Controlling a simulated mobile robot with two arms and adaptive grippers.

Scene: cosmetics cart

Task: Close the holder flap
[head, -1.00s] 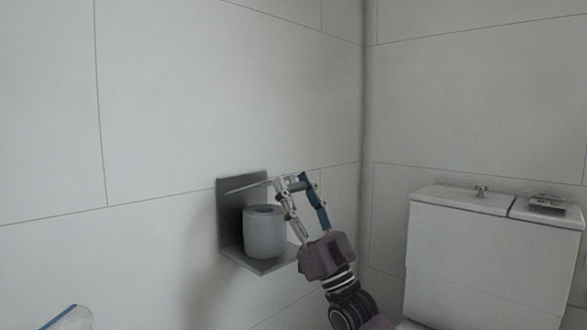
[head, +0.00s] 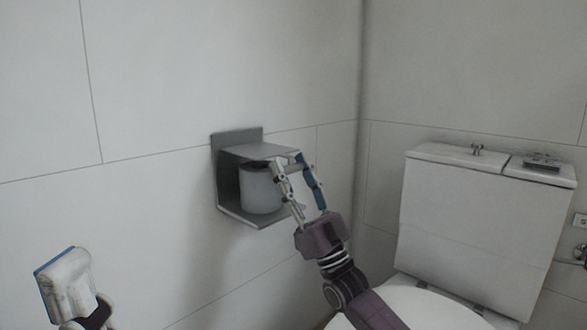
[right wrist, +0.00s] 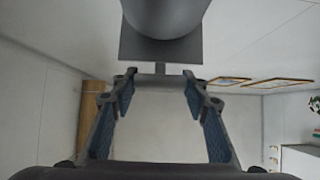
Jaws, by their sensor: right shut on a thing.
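The grey holder (head: 229,183) is fixed to the tiled wall, with a back plate, a lower shelf and a hinged flap (head: 255,152) on top. The flap lies slightly tilted over a toilet paper roll (head: 258,190) that stands on the shelf. My right gripper (head: 289,160) is at the flap's front edge and is shut on it. In the right wrist view a grey bar spans the gap between the fingers (right wrist: 160,92), below the dark roll. My left gripper (head: 66,283) is at the lower left, seen from behind, away from the holder; its fingertips are hidden.
A toilet (head: 478,225) with a white tank stands to the right, near the wall corner. A small dark tray (head: 541,163) is on the tank lid. The wall around the holder is bare.

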